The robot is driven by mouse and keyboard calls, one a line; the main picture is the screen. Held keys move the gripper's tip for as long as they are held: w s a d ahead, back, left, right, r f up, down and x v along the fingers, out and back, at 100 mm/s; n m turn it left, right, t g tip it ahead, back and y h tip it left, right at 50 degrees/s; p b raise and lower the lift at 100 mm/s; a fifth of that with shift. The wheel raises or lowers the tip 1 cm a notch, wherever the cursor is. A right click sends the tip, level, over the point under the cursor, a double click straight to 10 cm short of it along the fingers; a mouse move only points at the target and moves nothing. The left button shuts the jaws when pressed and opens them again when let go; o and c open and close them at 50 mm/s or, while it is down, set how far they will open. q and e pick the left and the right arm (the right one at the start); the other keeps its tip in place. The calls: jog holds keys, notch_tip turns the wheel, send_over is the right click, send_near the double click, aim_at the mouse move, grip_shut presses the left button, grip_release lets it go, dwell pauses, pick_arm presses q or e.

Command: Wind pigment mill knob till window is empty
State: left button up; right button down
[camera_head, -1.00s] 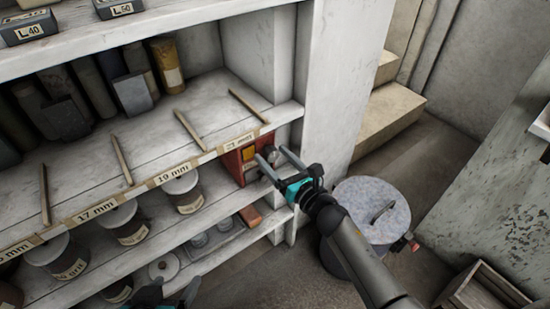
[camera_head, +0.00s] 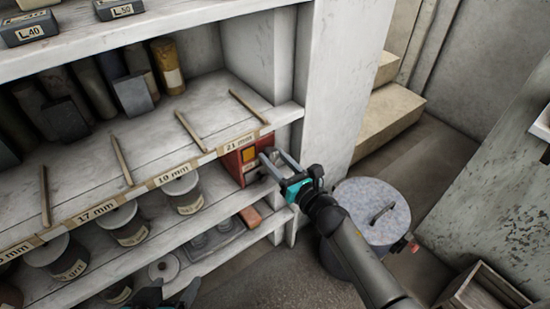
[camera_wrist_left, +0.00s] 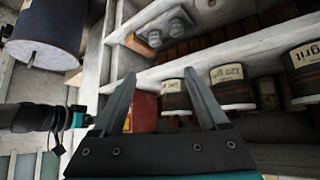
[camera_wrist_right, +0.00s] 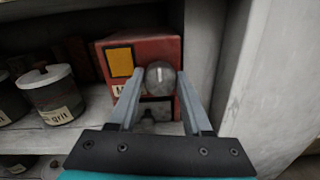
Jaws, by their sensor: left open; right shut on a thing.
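The pigment mill is a red box (camera_head: 232,164) on the shelf under the 21 mm label. Its front has a yellow-orange window (camera_wrist_right: 119,62), which also shows in the head view (camera_head: 249,154). A round grey knob (camera_wrist_right: 160,74) with a pale mark sits right of the window. My right gripper (camera_wrist_right: 160,82) is shut on the knob, one finger on each side; in the head view (camera_head: 276,160) it reaches in from the right. My left gripper (camera_wrist_left: 160,85) is open and empty; only its tips show at the bottom of the head view (camera_head: 168,294).
Lidded jars (camera_head: 184,193) stand left of the mill. A grey tray (camera_head: 216,242) and a reddish block (camera_head: 250,217) lie on the shelf below. A white upright (camera_head: 335,90) is close to the right of the mill. A lidded bin (camera_head: 372,207) stands on the floor.

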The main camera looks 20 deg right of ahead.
jog(key=shift+m, duration=0.7)
jog(key=shift+m+p, duration=0.5)
jog(key=shift+m, duration=0.3)
pick_arm(q)
jog(key=s+a+r+g+y+p, duration=0.1)
jog(key=s+a+g+y, duration=0.1)
jog(key=s+a+g, duration=0.2)
pick_arm(e)
jog(key=m, duration=0.3)
jog(key=shift+r, duration=0.1)
jog(key=m+p, duration=0.1)
jog(key=m, duration=0.4)
jog(key=shift+d+g+p, duration=0.1)
jog(key=shift+g+p, duration=0.2)
jog(key=shift+p, duration=0.1)
jog(key=m+p, duration=0.1)
jog(key=m, duration=0.3)
jog(key=m+p, duration=0.1)
jog(key=m, duration=0.3)
jog(key=shift+m+p, duration=0.3)
jog(key=shift+p, duration=0.05)
pick_arm(q)
notch_tip(320, 180, down, 11)
jog(key=s+g, duration=0.1)
jog(key=shift+s+a+p, duration=0.2)
jog(key=shift+s+p, duration=0.05)
jog(key=shift+p, duration=0.1)
pick_arm(e)
jog(key=m, duration=0.4)
jog(key=shift+y, duration=0.4)
